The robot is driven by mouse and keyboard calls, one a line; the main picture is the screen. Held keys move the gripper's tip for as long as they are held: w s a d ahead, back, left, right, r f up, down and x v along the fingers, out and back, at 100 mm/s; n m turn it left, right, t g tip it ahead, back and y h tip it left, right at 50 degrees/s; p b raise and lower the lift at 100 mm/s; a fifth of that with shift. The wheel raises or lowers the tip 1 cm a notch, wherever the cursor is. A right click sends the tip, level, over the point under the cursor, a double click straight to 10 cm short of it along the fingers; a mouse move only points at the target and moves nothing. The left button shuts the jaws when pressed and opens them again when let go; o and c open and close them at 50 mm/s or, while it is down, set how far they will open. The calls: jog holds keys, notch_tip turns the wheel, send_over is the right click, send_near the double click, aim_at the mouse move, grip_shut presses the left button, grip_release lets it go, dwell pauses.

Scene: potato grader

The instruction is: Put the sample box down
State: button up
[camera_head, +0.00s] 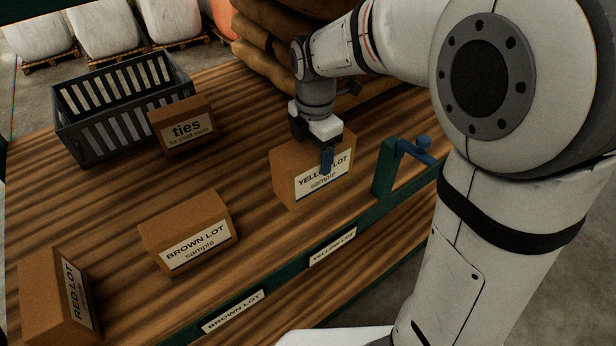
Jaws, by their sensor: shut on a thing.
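The yellow lot sample box (288,184) is a brown carton with a white label, upright at the right part of the wooden table (115,205). My gripper (327,160) comes down on it from above and is shut on it, with one blue finger in front of its label. The other finger is hidden. The box's base is at or just above the table top; I cannot tell whether it touches. A "YELLOW LOT" tag (333,246) is on the table's front edge below the box.
The brown lot box (165,232) and red lot box (42,290) stand to the left. A ties box (166,117) and a grey slatted crate (90,140) are behind. A green post with a blue clamp (385,168) is close on the right. Sacks (275,55) are piled behind.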

jog(key=shift+s+f+p, duration=0.1)
jog(key=shift+f+p, duration=0.5)
jog(key=shift+f, duration=3.6)
jog(key=shift+f, duration=0.15)
jog(key=o, duration=1.7)
